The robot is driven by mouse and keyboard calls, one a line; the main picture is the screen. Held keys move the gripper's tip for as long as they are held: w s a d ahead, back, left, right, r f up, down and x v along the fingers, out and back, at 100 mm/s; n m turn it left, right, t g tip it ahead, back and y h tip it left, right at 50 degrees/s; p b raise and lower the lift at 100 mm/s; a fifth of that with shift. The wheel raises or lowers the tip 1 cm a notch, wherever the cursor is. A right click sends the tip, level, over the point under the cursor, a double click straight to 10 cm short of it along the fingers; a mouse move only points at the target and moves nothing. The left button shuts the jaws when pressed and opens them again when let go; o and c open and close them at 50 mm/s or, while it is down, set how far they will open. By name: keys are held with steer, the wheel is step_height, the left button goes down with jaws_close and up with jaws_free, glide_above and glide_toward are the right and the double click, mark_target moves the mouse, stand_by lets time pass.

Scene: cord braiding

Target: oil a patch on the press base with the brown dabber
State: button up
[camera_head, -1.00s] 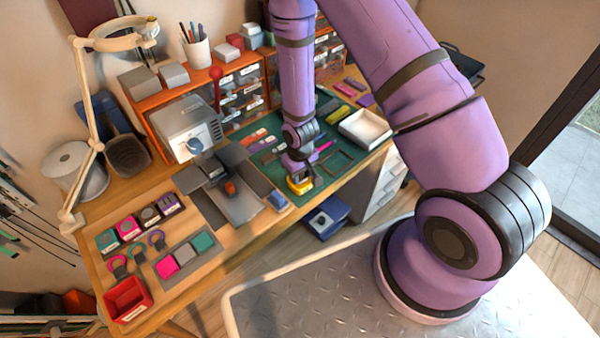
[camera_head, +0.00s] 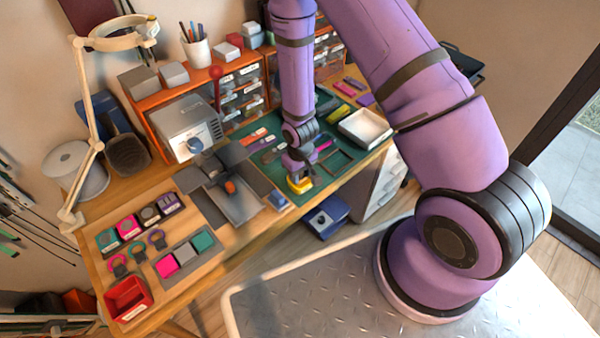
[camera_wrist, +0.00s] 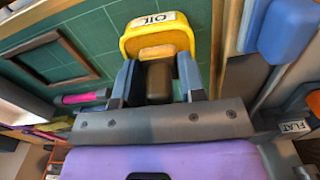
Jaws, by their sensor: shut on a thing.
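My gripper (camera_wrist: 157,70) is shut on the brown dabber (camera_wrist: 159,86), whose dark brown body shows between the two fingers in the wrist view. The yellow oil pot (camera_wrist: 130,44), labelled OIL, lies just beyond the fingertips, with an orange-tan patch inside. I cannot tell whether the dabber touches it. In the head view the pot (camera_head: 300,186) is at the front edge of the green mat, right under my gripper. The grey press base (camera_head: 243,207), with dark blocks and an orange part above it, stands to the left of my gripper.
A blue block (camera_head: 278,200) sits between the press and the pot. An empty dark frame (camera_head: 334,161) and a white tray (camera_head: 366,129) lie to the right. A grey machine (camera_head: 187,127), orange drawers and a lamp stand behind and left.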

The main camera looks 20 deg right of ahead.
steer(key=shift+r, duration=3.45)
